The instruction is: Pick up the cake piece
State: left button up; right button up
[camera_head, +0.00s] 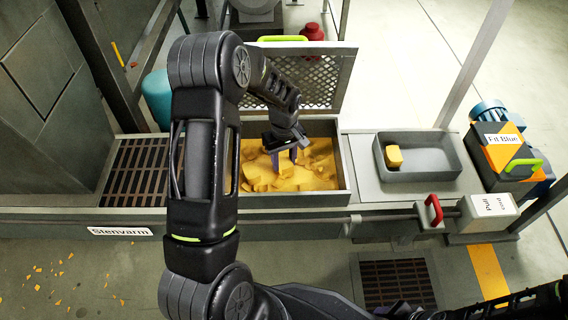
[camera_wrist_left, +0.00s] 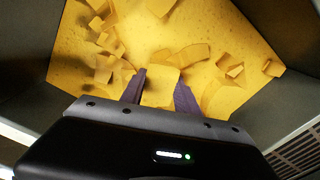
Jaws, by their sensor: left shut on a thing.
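Yellow cake pieces lie in an open metal trough (camera_head: 345,165), heaped in loose yellow material (camera_head: 315,178). My left gripper (camera_head: 285,160) reaches down into the trough from above. In the left wrist view, its two purple fingers (camera_wrist_left: 160,92) are shut on a blocky yellow cake piece (camera_wrist_left: 161,82), with one finger on each side. The piece is low among the other yellow pieces, and I cannot tell whether it still touches the heap. My right gripper is not in view.
A grey tray (camera_head: 425,175) right of the trough holds one yellow piece (camera_head: 393,156). A mesh lid (camera_head: 315,75) stands raised behind the trough. A red handle (camera_head: 434,209) is at the front right. A slatted grate (camera_head: 138,170) lies to the left.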

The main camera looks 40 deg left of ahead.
aim_at(284, 161)
pick_arm(q)
jog(key=shift+r, duration=0.15)
grip_shut()
notch_tip(284, 161, up, 10)
jog(key=p, duration=0.4)
